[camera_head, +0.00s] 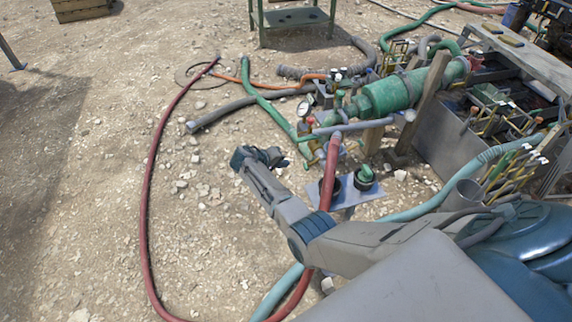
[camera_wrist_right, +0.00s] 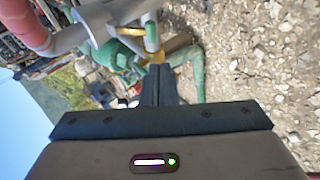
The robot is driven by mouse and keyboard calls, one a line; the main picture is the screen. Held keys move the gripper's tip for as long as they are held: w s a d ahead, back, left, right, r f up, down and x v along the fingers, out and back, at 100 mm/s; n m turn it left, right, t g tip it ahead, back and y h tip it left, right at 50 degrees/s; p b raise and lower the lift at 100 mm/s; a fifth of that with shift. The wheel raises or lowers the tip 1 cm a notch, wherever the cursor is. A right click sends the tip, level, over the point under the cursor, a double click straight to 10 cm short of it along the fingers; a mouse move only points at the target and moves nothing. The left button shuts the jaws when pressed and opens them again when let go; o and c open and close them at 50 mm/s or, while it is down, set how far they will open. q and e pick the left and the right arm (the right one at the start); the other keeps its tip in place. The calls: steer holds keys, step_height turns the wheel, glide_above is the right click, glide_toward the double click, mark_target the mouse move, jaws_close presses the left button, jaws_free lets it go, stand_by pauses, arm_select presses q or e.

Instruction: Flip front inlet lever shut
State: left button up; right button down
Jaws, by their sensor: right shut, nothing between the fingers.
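A green pump body (camera_head: 390,95) lies in the middle right, with a pressure gauge (camera_head: 305,104) and several pipe fittings at its near left end. A small yellowish valve fitting (camera_head: 320,153) sits low beside the red hose; I cannot make out a lever clearly there. In the right wrist view, yellow parts (camera_wrist_right: 151,38) show on the fitting just beyond the fingertips. My right gripper (camera_head: 281,160) is shut and empty, just left of the fitting. Its fingers show together in the wrist view (camera_wrist_right: 160,72); I cannot tell whether they touch anything. My left gripper is out of view.
A long red hose (camera_head: 147,200) loops over the gravel on the left. A green hose (camera_head: 270,108) and grey hose (camera_head: 225,112) run to the fittings. A grey plate with dark green caps (camera_head: 364,176) stands right of my arm. Open gravel lies left.

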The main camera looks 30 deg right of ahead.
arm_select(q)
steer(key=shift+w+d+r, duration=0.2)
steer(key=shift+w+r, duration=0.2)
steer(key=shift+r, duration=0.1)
arm_select(e)
steer(key=v, duration=0.7)
steer(key=shift+a+f, duration=0.3)
steer(key=shift+f, duration=0.1)
steer(key=shift+f, duration=0.1)
